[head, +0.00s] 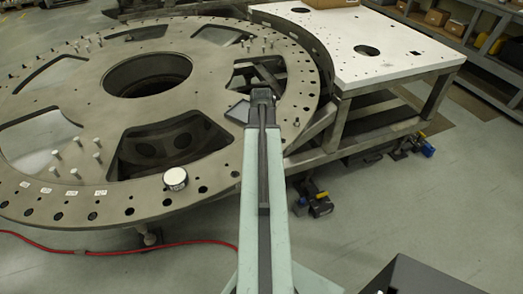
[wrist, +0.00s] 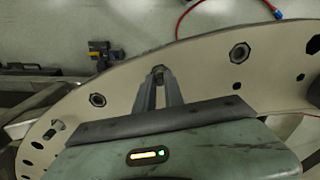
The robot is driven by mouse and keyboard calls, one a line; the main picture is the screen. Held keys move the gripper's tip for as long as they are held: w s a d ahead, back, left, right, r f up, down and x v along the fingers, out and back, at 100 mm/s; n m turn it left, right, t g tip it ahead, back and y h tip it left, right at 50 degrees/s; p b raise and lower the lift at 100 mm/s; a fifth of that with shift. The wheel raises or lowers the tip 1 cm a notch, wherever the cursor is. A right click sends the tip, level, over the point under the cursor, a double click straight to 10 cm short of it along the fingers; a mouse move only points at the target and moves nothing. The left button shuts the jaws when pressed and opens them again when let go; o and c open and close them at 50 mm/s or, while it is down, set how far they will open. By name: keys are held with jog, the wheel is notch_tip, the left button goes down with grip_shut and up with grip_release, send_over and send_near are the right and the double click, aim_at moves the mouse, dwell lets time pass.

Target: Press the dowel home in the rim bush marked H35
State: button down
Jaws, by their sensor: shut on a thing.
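The turret plate (head: 130,205) is a large grey ring with holes and bushes around its rim; the rim also fills much of the wrist view (wrist: 200,70). My gripper (wrist: 160,78) is over the rim, its two fingers close together at the tips. They are shut on a small dark metal piece, seemingly the dowel (wrist: 159,69), at a rim hole. How deep it sits is hidden by the fingers. Rim bushes show on either side, at left (wrist: 97,100) and right (wrist: 239,53). I cannot read an H35 mark.
Several loose pins (head: 75,173) stand on the plate at left, near small white labels (head: 100,193). A white-topped round thing (head: 175,179) sits on the near rim. A white table (head: 400,45) stands at right. A red hose (head: 120,251) lies on the floor.

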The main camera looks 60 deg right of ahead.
jog(key=shift+f+b, duration=0.3)
jog(key=shift+f, duration=0.05)
dwell(0.4)
jog(key=c, duration=1.5)
grip_release()
notch_tip(320, 180, up, 7)
jog(key=p, duration=0.7)
jog(key=shift+r, duration=0.15)
